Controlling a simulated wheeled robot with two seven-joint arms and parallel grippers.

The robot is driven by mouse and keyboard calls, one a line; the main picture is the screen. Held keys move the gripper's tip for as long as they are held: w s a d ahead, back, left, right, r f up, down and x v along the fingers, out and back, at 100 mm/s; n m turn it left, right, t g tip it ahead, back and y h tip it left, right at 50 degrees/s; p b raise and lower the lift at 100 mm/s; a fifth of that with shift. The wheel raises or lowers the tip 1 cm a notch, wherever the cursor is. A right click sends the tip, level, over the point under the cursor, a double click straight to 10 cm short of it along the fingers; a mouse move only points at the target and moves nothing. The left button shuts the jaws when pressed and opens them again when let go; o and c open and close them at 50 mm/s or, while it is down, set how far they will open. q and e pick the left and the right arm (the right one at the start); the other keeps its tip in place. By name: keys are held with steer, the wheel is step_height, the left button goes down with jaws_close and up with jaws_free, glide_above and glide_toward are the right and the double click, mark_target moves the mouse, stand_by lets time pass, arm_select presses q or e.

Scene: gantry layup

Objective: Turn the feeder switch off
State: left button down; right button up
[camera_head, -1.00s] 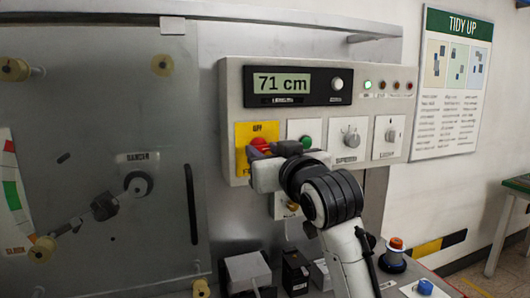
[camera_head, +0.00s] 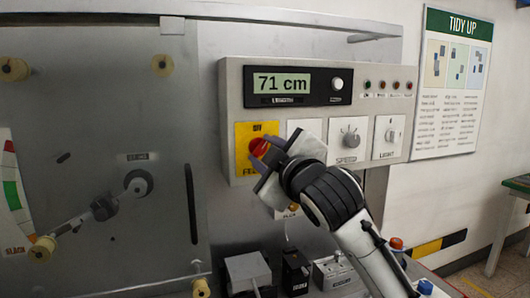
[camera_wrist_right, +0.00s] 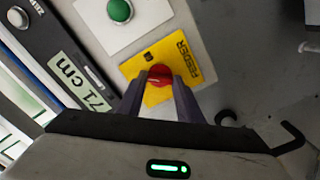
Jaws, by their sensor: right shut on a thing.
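The feeder switch is a red knob (camera_head: 259,147) on a yellow plate (camera_head: 243,134) at the left end of the control panel. In the right wrist view the red knob (camera_wrist_right: 160,75) sits between the two fingertips, on the yellow plate lettered FEEDER (camera_wrist_right: 194,62). My right gripper (camera_head: 265,152) is shut on the knob and is tilted in the head view. It partly hides the knob and plate. My left gripper is not in view.
The panel (camera_head: 232,100) has a 71 cm display (camera_head: 282,83), speed (camera_head: 350,139) and light knobs (camera_head: 389,136), and a lamp row (camera_head: 381,85). A green button (camera_wrist_right: 120,11) is beside the switch. Boxes (camera_head: 246,269) stand below. A grey clouded door (camera_head: 110,100) is at left.

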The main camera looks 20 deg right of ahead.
steer(key=n, duration=0.3)
steer(key=shift+n, duration=2.2)
steer(key=o, duration=1.1)
steer(key=s+b, duration=0.1)
steer(key=s, duration=0.9)
steer(key=shift+s+d+b, duration=0.15)
steer(key=shift+s+b, duration=0.05)
steer(key=shift+b, duration=0.15)
